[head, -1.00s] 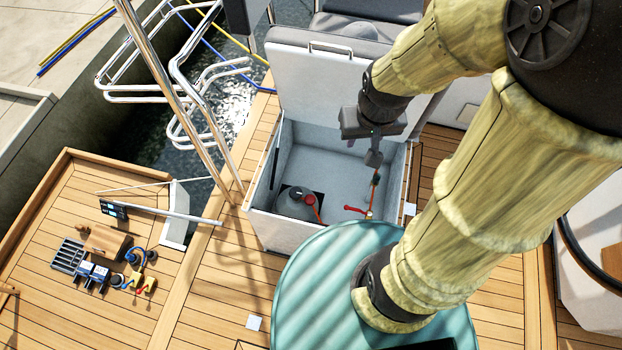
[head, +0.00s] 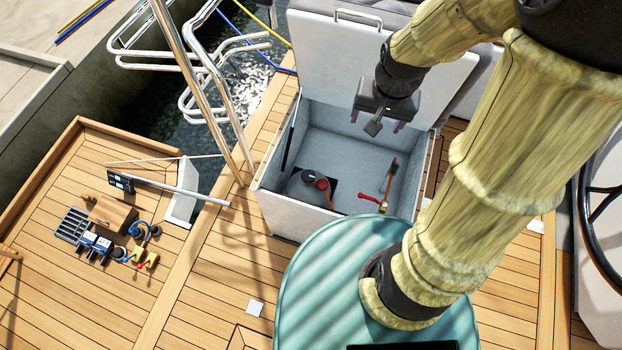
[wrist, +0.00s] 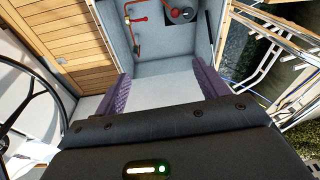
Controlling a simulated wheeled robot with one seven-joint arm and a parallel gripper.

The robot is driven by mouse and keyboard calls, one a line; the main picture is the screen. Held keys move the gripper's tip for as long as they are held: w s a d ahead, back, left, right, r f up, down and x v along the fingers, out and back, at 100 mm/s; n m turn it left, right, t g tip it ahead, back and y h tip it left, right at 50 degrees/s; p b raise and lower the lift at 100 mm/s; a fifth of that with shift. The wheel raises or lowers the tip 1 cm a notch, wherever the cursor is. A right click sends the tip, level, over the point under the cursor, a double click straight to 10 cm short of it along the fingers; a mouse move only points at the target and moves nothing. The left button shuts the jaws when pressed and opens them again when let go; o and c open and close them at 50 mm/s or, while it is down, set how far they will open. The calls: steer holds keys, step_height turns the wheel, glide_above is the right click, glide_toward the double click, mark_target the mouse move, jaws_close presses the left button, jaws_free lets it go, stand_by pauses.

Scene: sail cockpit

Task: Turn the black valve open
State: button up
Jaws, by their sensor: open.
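A small dark fitting (head: 393,163), which looks like the black valve, sits at the upper end of a copper pipe (head: 389,182) inside the open white locker (head: 290,212). The fitting is too small to tell how it is turned. The pipe also shows in the wrist view (wrist: 134,52). A red lever (head: 369,198) is at the pipe's lower end; it also shows in the wrist view (wrist: 139,19). My gripper (head: 378,118) is above the locker, apart from the valve. In the wrist view, its purple fingers (wrist: 163,82) are wide apart with nothing between them.
The raised lid (head: 350,55) is behind my gripper. The locker walls enclose the fittings. Steel rails (head: 205,75) rise on the left. Tools lie on the deck (head: 110,240).

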mark_target(309, 175)
steer(key=w+a+f+m+y+b, duration=0.1)
steer(key=w+f+m+b, duration=0.4)
steer(key=f+b, duration=0.5)
steer(key=w+a+f+m+g+y+b, duration=0.1)
steer(key=w+a+f+m+y+b, duration=0.1)
steer(key=f+b, duration=0.9)
steer(key=w+a+f+m+g+y+b, duration=0.1)
steer(key=w+a+f+m+b, duration=0.2)
steer(key=w+f+m+b, duration=0.4)
step_height(309, 175, down, 10)
steer(key=w+b, duration=0.1)
steer(key=b, duration=0.3)
steer(key=shift+w+a+r+m, duration=0.2)
steer(key=shift+a+m, duration=0.1)
steer(key=shift+a, duration=0.1)
steer(key=shift+s, duration=0.1)
steer(key=b+x, duration=0.6)
steer(key=x, duration=1.1)
steer(key=shift+s+a+f, duration=0.15)
steer(key=shift+a, duration=0.15)
steer(key=c, duration=0.9)
